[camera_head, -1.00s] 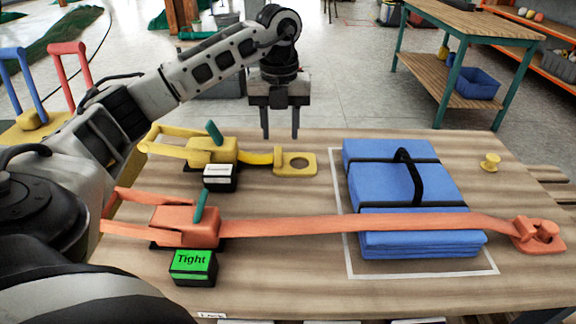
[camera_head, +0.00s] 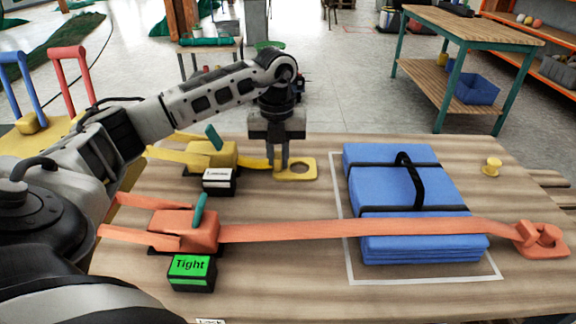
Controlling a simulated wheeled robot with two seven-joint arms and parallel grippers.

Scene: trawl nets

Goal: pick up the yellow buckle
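The yellow buckle (camera_head: 303,169) is a flat plate with a round hole, lying on the wooden table at the end of a short yellow strap (camera_head: 254,163). The strap runs from the yellow ratchet (camera_head: 211,155) at the table's back left. My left gripper (camera_head: 281,165) points straight down at the buckle's left end, where the strap joins. Its fingers are close together and look shut on the buckle there, hiding that part. The buckle seems to rest at table height. My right gripper is not in view.
An orange strap (camera_head: 340,228) runs from an orange ratchet (camera_head: 184,230) over a blue folded bundle (camera_head: 405,185) to an orange buckle (camera_head: 541,239). A yellow peg (camera_head: 491,166) stands at the back right. A green "Tight" block (camera_head: 191,267) and a white-faced block (camera_head: 218,180) sit by the ratchets.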

